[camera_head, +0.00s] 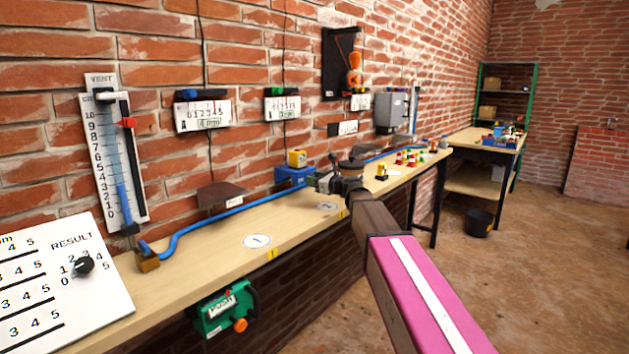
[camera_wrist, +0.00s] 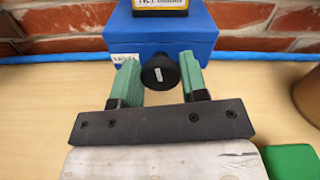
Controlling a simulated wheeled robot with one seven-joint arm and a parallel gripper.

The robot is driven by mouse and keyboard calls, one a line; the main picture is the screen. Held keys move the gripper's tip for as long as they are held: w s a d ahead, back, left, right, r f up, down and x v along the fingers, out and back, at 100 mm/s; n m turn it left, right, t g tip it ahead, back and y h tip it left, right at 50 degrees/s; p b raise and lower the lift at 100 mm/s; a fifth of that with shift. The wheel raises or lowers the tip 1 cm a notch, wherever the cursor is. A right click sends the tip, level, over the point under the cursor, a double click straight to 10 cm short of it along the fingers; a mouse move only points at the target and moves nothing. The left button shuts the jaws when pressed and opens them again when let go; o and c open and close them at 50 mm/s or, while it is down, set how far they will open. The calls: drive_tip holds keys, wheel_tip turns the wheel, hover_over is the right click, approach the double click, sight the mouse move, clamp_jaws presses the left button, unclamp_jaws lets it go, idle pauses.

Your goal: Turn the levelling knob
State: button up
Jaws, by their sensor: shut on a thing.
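The black round levelling knob (camera_wrist: 160,74) with a white mark is at the front of a blue box (camera_wrist: 202,28) in the wrist view. My gripper (camera_wrist: 159,66) has its two green fingers on either side of the knob and is shut on it. A small white label (camera_wrist: 124,57) is on the box front, left of the knob. In the head view the blue box (camera_head: 284,176) stands on the bench against the brick wall, with my gripper (camera_head: 318,181) at its right front. The knob is hidden there.
A yellow block (camera_head: 297,158) sits on the blue box. A blue hose (camera_head: 215,216) runs along the wooden bench (camera_head: 200,265). Round number marks (camera_head: 257,241) lie on the bench. Small coloured pieces (camera_head: 412,157) stand further right. A green object (camera_wrist: 290,161) lies right of my gripper.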

drive_tip(key=n, duration=0.5)
drive_tip(key=shift+s, duration=0.1)
drive_tip(key=shift+f+n, duration=0.1)
drive_tip(key=shift+n, duration=2.4)
drive_tip(key=o, duration=0.9)
drive_tip(key=v, duration=1)
drive_tip(key=shift+s+d, duration=0.25)
drive_tip(key=shift+s, duration=0.1)
